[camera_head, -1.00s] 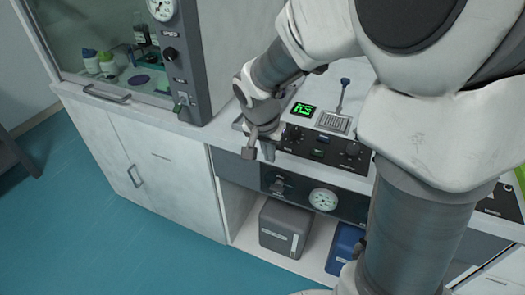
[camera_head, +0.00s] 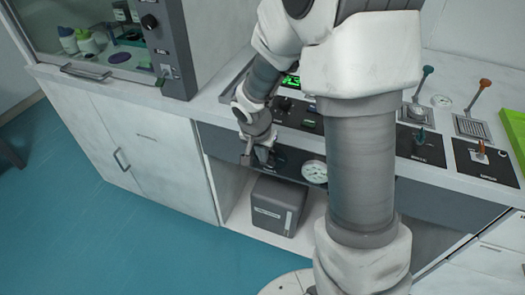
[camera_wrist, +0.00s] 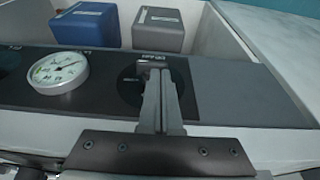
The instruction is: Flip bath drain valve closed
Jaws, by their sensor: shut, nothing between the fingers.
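The drain valve (camera_wrist: 129,90) is on a dark plate in the grey front panel, right of a round gauge, with a label above it in the wrist view. My gripper (camera_wrist: 154,72) is shut and empty, its fingers lying across the valve. They hide much of the valve, so its lever position and any contact are unclear. In the head view my gripper (camera_head: 252,157) is in front of the same panel, left of the gauge (camera_head: 314,172), and the valve is mostly hidden behind it.
A grey box (camera_head: 277,204) stands on the open shelf below the panel; a blue box (camera_wrist: 86,25) stands beside it in the wrist view. The bath's control panel (camera_head: 297,115) is above. A fume cupboard (camera_head: 150,50) stands left. The floor in front is clear.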

